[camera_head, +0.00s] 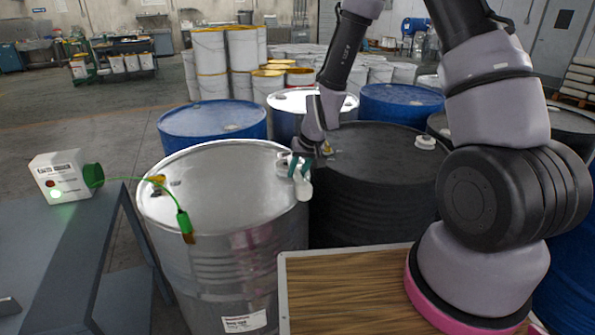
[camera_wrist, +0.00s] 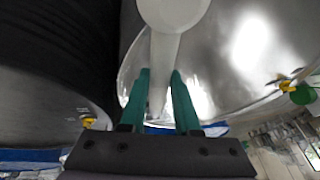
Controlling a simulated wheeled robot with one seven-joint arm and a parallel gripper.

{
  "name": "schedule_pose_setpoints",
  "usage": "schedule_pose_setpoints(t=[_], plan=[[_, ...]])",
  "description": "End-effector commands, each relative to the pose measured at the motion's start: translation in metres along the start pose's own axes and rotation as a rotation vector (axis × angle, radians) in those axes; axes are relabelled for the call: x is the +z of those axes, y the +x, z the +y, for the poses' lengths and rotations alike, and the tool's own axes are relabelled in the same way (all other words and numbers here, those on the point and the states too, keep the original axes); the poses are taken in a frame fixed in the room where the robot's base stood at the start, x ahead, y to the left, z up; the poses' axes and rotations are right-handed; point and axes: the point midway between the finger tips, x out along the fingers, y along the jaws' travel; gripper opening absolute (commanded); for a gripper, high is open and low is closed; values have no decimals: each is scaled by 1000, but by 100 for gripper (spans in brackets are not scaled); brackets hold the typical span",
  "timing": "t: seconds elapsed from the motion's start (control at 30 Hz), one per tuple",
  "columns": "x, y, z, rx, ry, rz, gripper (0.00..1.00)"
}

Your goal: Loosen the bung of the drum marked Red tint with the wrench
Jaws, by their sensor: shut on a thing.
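A silver steel drum (camera_head: 215,215) stands front centre-left; its white label (camera_head: 244,321) is too small to read surely. A yellow bung (camera_head: 157,179) sits near its left rim, and shows at right in the wrist view (camera_wrist: 285,85). My gripper (camera_head: 297,165) is at the drum's right rim. Its teal fingers (camera_wrist: 160,100) are shut on the shaft of a pale grey wrench (camera_wrist: 165,60), which has a rounded end. In the head view the wrench (camera_head: 303,186) hangs by the rim, mostly hidden by the fingers. I cannot tell whether it touches the drum.
A green clamp (camera_head: 184,222) grips the drum's front-left rim; its cable runs to a white box (camera_head: 62,178) with a lit green lamp on a grey bench (camera_head: 95,245). A black drum (camera_head: 375,160) stands close on the right, blue drums (camera_head: 212,120) behind.

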Motion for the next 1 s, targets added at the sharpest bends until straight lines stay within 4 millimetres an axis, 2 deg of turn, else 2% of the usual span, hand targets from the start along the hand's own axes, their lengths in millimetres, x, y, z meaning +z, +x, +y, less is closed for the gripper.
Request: schedule_pose_setpoints(t=[1.0], plan=[[7,18,4,0,-1,0,0]])
